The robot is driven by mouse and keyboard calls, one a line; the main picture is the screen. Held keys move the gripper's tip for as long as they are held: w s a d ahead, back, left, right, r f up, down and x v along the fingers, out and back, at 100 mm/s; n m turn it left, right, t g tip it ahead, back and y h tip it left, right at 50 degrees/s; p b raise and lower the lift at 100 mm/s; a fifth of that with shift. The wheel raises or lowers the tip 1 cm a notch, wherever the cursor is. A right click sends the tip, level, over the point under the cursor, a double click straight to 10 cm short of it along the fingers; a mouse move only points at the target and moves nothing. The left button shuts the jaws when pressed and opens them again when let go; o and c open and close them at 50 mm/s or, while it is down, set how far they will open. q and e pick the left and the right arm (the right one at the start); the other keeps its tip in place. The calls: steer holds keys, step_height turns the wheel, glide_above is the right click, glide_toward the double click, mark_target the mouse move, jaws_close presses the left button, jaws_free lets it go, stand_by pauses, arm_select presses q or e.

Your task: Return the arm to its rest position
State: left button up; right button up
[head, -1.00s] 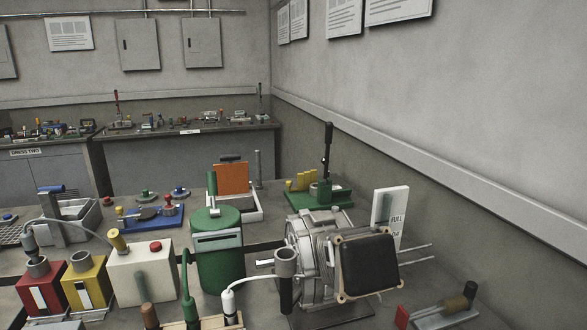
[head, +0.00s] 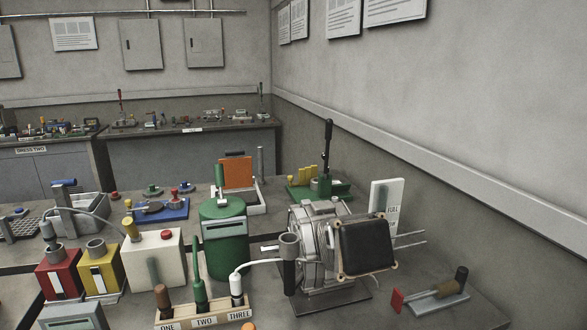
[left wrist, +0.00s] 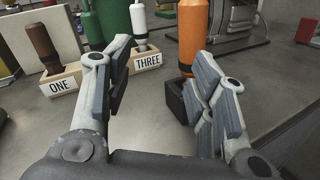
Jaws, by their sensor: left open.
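My left gripper (left wrist: 160,75) shows in the left wrist view with its two fingers spread apart and nothing between them. Beyond the right finger, an upright orange cylinder (left wrist: 192,38) stands at a dark holder (left wrist: 177,100); the right finger overlaps part of the holder, and I cannot tell whether they touch. Beyond the left finger is a wooden rack (left wrist: 146,64) labelled ONE and THREE, with a brown handle (left wrist: 42,45) and a white handle (left wrist: 139,22). Neither gripper shows in the head view.
In the head view, the rack (head: 205,322) is at the bottom. A grey machine (head: 315,245) stands to its right, with a green canister (head: 222,235) behind the rack. Red (head: 58,272) and yellow (head: 100,268) boxes are at left. Bare bench shows at lower right.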

arm_select(q)
steer(key=s+d+f+m+g+h, duration=0.25)
steer(key=s+d+m+g, duration=0.2)
steer(key=m, duration=0.65)
steer(key=s+d+f+m+g+h, duration=0.1)
steer(key=s+d+m+g+h, duration=0.4)
steer(key=m, duration=0.6)
steer(key=s+a+f+m+g+y, duration=0.25)
steer(key=s+a+m+y, duration=0.25)
steer(key=s+a, duration=0.25)
steer(key=s+a+f+m+g+y, duration=0.2)
steer(key=s+a+f+m+y, duration=0.2)
steer(key=s+a+m+y, duration=0.25)
step_height(320, 180, down, 26)
steer(key=s+a+g+h, duration=0.2)
steer(key=s+a+f+g, duration=0.1)
steer(key=s+a+f, duration=0.2)
steer(key=s+f, duration=1.3)
steer(key=shift+s+y, duration=0.3)
steer(key=shift+s, duration=0.15)
